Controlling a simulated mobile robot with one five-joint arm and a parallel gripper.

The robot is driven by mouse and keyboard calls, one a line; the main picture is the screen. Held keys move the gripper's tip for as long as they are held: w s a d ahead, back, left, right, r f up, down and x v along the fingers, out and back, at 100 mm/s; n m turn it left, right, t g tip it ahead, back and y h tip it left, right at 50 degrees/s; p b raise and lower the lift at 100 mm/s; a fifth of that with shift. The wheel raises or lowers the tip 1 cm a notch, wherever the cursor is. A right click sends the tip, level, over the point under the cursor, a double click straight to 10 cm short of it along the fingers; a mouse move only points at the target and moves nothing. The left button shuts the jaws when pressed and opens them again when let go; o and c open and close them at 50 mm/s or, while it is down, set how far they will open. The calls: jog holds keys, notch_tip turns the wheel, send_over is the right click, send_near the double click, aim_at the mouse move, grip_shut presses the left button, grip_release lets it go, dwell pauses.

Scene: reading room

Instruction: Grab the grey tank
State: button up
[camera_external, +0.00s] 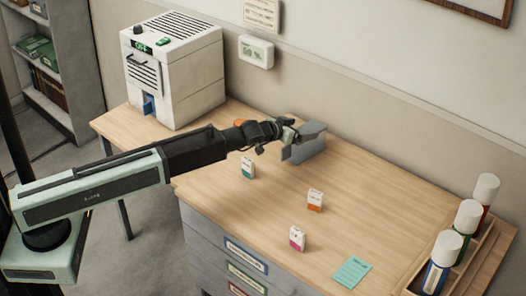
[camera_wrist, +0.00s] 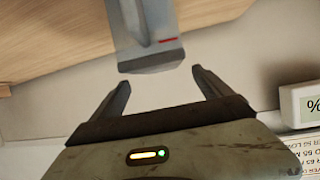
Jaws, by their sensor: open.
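The grey tank (camera_external: 306,149) is a grey box-like thing standing on the wooden desk, towards the wall. My gripper (camera_external: 293,135) is at its upper left side and partly overlaps it in the external view. In the wrist view, the grey tank (camera_wrist: 146,38) shows a narrow body, a wider end and a small red mark. It lies just beyond the open fingertips of my gripper (camera_wrist: 161,78), roughly between them in line. The gap between the fingers is empty. I cannot tell from the external view whether a finger touches the tank.
Small labelled cartons stand on the desk (camera_external: 375,215): teal (camera_external: 248,167), orange (camera_external: 315,200) and pink (camera_external: 297,238). An orange thing (camera_external: 240,122) is partly hidden behind my arm. A white machine (camera_external: 175,75) stands at left. White-capped bottles (camera_external: 467,218) stand in a wooden rack at right.

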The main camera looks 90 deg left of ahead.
notch_tip(320, 180, down, 4)
jog(key=b, duration=0.3)
jog(key=shift+w, duration=0.1)
jog(key=shift+w+a, duration=0.95)
jog(key=shift+w, duration=0.15)
jog(key=shift+s+d+r, duration=0.1)
jog(key=shift+r, duration=0.05)
jog(key=c, duration=1.6)
notch_tip(320, 180, up, 10)
jog(key=p, duration=1)
jog(key=shift+r, duration=0.1)
